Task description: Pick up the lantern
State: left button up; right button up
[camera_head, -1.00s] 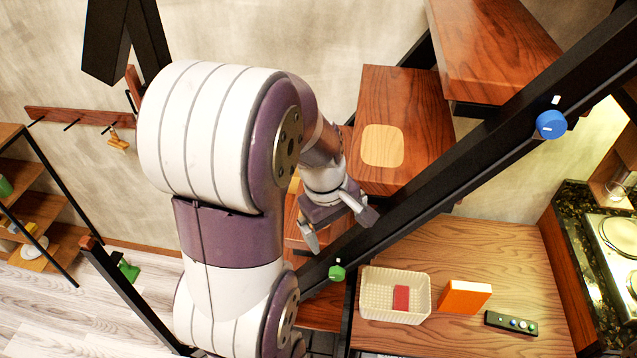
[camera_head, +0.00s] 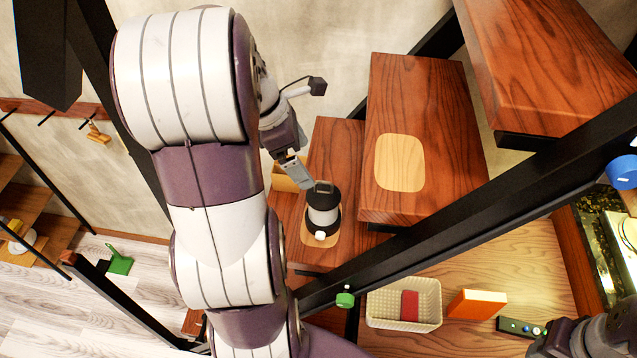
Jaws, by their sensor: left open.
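The lantern (camera_head: 323,214) is a small black and white cylinder with a dark handle on top and a white knob low on its front. It stands upright on a light wooden pad (camera_head: 306,236) on a lower stair tread. My left gripper (camera_head: 308,132) is open and empty, its two fingers spread wide, above and to the left of the lantern in the picture. One finger comes close to the lantern's top; I cannot tell if it touches. Part of my right arm's end, apparently the gripper (camera_head: 585,340), shows at the lower right corner, cut off.
A higher tread (camera_head: 455,120) with a bare wooden pad (camera_head: 400,163) is right of the lantern. A black diagonal rail (camera_head: 430,240) crosses in front. A yellowish box (camera_head: 287,178) is behind. A cream basket (camera_head: 375,305) and an orange box (camera_head: 477,303) stand on the table below.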

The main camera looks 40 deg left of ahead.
aim_at(324, 192)
pick_arm(q)
jog(key=b+x, duration=0.4)
jog(key=b, duration=0.1)
jog(key=s+b+x, duration=0.1)
jog(key=b+x, duration=0.1)
jog(key=shift+w+d+f, duration=0.1)
jog(key=shift+d+f, duration=0.2)
jog(key=shift+d, duration=0.1)
jog(key=shift+d+f+b, duration=0.1)
jog(key=shift+d+b, duration=0.15)
jog(key=shift+b, duration=0.15)
jog(key=f+b, duration=0.1)
jog(key=w+f+b, duration=0.1)
jog(key=shift+w+f+b, duration=0.1)
jog(key=shift+f+b, duration=0.25)
jog(key=shift+f, duration=0.05)
jog(key=shift+w+d+f+p, duration=0.2)
jog(key=shift+w+f+p, duration=0.25)
jog(key=shift+f+p, duration=0.35)
jog(key=shift+d+f, duration=0.15)
jog(key=shift+f, duration=0.1)
jog(key=shift+s+d, duration=0.1)
jog(key=shift+d, duration=0.05)
jog(key=c, duration=1.5)
